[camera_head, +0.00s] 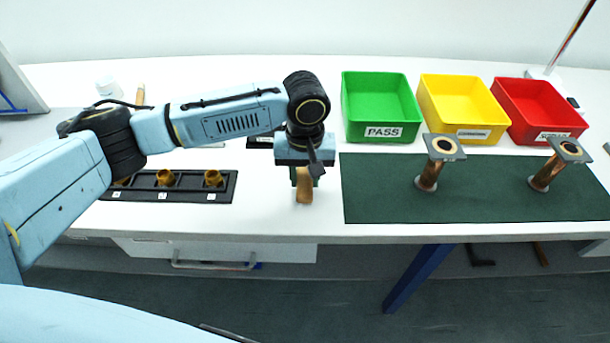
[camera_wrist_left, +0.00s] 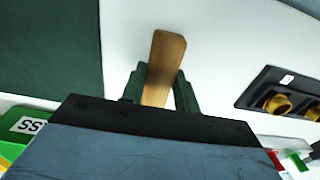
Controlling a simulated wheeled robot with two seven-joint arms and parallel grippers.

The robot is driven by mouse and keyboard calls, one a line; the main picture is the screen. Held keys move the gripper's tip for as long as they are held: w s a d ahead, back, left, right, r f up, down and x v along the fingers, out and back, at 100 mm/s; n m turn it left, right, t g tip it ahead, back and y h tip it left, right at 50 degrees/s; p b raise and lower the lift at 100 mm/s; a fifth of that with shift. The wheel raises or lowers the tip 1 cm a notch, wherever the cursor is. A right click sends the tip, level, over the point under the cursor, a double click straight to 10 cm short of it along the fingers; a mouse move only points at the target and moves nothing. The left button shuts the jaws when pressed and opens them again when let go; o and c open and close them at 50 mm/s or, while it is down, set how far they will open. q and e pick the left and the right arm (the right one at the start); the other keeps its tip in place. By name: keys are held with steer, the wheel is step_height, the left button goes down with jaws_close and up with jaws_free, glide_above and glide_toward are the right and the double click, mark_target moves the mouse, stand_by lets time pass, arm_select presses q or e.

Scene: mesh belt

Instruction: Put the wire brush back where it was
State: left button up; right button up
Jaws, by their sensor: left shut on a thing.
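My left gripper (camera_head: 304,182) is shut on the wooden handle of the wire brush (camera_head: 304,190), over the white table between the black rack and the green mat. In the left wrist view the handle (camera_wrist_left: 164,62) sticks out between the dark green fingers (camera_wrist_left: 160,90). The bristles are hidden, and I cannot tell whether the brush touches the table. My right gripper is not in view.
A black rack (camera_head: 195,190) with brass fittings lies left of the gripper. Two copper-coloured flanged tubes (camera_head: 432,175) (camera_head: 545,175) stand on the green mat (camera_head: 380,195). Green (camera_head: 378,135), yellow (camera_head: 460,120) and red (camera_head: 540,120) bins stand behind. The table's front edge is close.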

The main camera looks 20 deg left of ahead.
mark_target(305, 178)
arm_select(q)
steer(key=o, duration=0.4)
steer(key=shift+f, duration=0.1)
steer(key=o, duration=0.5)
step_height(305, 178, up, 12)
steer(key=shift+r+p, duration=0.2)
steer(key=shift+p, duration=0.6)
